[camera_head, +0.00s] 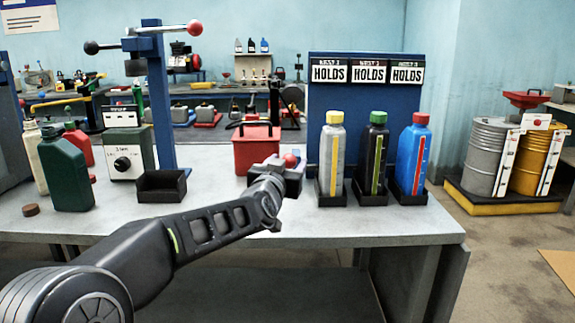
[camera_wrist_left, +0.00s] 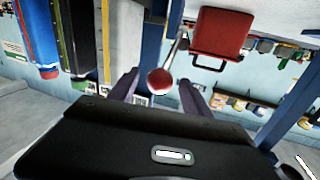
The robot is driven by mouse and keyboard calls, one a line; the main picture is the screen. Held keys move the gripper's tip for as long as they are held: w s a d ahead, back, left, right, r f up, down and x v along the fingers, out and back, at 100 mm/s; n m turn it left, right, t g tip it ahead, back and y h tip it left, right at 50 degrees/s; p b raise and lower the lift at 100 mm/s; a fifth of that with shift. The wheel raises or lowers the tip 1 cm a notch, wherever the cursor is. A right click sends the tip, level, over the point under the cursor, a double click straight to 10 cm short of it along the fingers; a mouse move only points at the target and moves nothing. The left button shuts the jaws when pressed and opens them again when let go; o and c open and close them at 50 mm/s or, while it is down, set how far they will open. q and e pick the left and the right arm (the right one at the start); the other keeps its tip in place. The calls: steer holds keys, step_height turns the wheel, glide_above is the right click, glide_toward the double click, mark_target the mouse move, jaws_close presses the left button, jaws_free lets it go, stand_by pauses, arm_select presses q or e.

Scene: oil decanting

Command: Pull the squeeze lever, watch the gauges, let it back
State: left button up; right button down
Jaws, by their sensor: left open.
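A lever with a red ball knob (camera_head: 291,160) stands in front of the red box (camera_head: 257,146). In the left wrist view the red ball (camera_wrist_left: 160,82) and its thin metal rod (camera_wrist_left: 178,48) show between my fingers. My left gripper (camera_head: 285,172) is open at the ball; I cannot tell whether it touches. Its fingers (camera_wrist_left: 160,92) are apart. Three bottles carry upright gauge strips: a grey one (camera_head: 327,160), a black-green one (camera_head: 371,160) and a blue one (camera_head: 405,160). My right gripper is not in view.
A blue press frame (camera_head: 155,95) with another red-ball lever (camera_head: 194,27) stands left. A dial box (camera_head: 127,158), an empty black tray (camera_head: 162,187) and a dark green jug (camera_head: 66,172) are near it. The front right of the worktable (camera_head: 400,228) is clear.

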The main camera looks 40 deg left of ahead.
arm_select(q)
jaws_close()
stand_by(0.7)
stand_by(0.8)
